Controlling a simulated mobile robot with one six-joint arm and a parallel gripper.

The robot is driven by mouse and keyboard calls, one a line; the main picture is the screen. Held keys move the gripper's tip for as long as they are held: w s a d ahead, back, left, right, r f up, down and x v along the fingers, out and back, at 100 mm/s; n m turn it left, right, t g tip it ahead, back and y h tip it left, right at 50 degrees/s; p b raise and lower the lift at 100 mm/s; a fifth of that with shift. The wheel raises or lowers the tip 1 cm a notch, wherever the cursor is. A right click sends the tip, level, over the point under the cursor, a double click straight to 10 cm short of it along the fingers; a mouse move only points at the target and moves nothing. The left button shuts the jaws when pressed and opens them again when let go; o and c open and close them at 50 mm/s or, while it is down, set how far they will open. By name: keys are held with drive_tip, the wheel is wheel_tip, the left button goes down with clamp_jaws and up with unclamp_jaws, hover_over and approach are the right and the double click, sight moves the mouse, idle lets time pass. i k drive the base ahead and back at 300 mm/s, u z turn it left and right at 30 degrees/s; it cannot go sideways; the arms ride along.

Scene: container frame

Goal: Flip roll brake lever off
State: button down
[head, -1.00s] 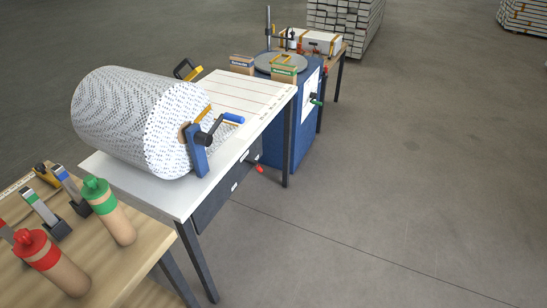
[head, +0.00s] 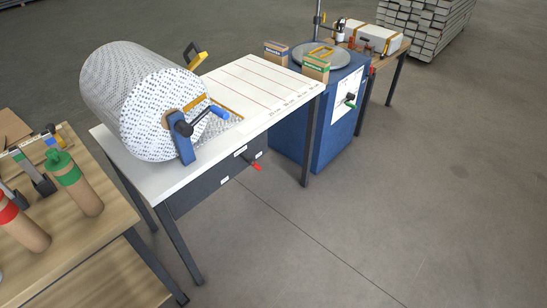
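A short lever with a red grip (head: 255,165) sticks out from the dark panel (head: 205,185) under the front edge of the white table. Small white labels (head: 240,151) lie around it, too small to read. A large patterned roll (head: 150,115) lies on the table. On its near end a blue bracket (head: 182,145) carries a black crank arm with a blue handle (head: 218,112). Which lever is the roll brake is not readable, but the red one is on the panel below the roll. My gripper is not in view.
A blue cabinet (head: 310,135) with a round plate (head: 325,57) stands behind the white table (head: 255,125). The floor (head: 400,200) to the right is clear.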

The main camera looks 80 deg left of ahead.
sight(248, 159)
drive_tip(key=u, duration=0.25)
drive_tip(key=i, duration=0.4)
drive_tip(key=u, duration=1.65)
drive_tip(key=k, duration=0.25)
drive_tip(key=u, duration=2.25)
